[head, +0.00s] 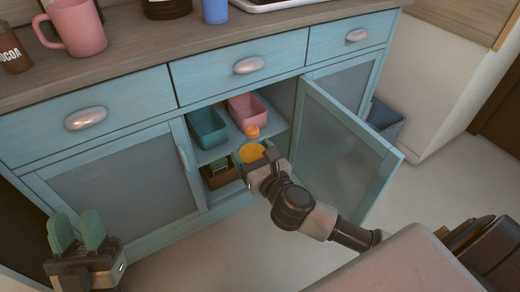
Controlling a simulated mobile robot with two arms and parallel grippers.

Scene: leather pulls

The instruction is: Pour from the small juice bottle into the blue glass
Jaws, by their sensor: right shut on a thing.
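The small juice bottle (252,153) shows orange juice and an orange cap in the open cabinet compartment. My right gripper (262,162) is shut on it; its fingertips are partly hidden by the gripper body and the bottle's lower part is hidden. The blue glass (214,11) stands on the countertop at the top of the view, its upper part cut off by the frame edge. My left gripper (77,232) is at the lower left, in front of the cabinet, with its green fingers apart and nothing between them.
The cabinet door (345,150) stands open right of my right arm. A teal bin (207,128) and a pink bin (247,108) sit on the shelf. On the counter (130,60) are a pink mug (78,28), a cocoa bottle (12,50) and a tray (275,5).

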